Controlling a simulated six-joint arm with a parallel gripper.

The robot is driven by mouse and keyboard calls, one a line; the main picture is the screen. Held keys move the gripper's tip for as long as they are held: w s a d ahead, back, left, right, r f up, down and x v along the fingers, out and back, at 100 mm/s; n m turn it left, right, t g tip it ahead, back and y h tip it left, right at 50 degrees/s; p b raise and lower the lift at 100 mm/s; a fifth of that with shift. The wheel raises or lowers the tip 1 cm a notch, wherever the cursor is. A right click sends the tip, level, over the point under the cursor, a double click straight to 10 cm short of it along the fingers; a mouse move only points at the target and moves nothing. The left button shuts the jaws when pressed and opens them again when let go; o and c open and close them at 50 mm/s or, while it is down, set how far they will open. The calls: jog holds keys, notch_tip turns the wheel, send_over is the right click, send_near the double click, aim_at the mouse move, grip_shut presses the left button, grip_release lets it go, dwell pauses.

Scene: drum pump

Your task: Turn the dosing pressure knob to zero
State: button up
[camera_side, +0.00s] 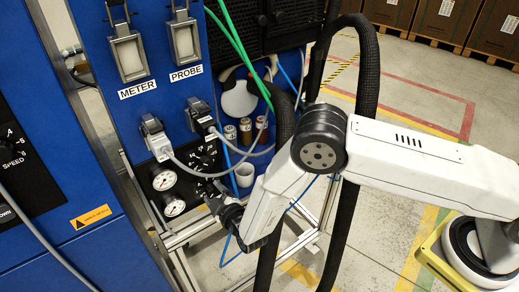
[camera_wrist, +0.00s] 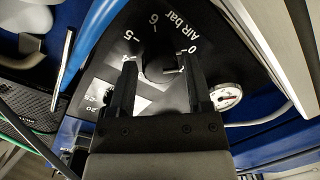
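In the wrist view a black knob (camera_wrist: 160,66) sits on a dark panel inside a white scale with "AIR bar", 0, 4, 5 and 6 legible. The words "dosing pressure" are not legible. My gripper (camera_wrist: 160,68) has its two black fingers apart, one on each side of this knob; contact is not clear. The knob's pointer direction is hard to make out. A second scale (camera_wrist: 93,99) with 20 and 25 lies to the left, partly hidden. In the side view my gripper (camera_side: 226,208) is at the lower part of the knob panel (camera_side: 207,156).
Two round gauges (camera_side: 163,179) sit left of the knob panel; one gauge (camera_wrist: 226,97) shows in the wrist view. Grey plugs with cables (camera_side: 158,139), a blue hose (camera_wrist: 94,38) and a white cup (camera_side: 244,174) are close by. Open floor lies to the right.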

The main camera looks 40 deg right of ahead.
jog(key=shift+o, duration=0.7)
jog(key=s+r, duration=0.1)
jog(key=s, duration=0.6)
jog(key=shift+s, duration=0.4)
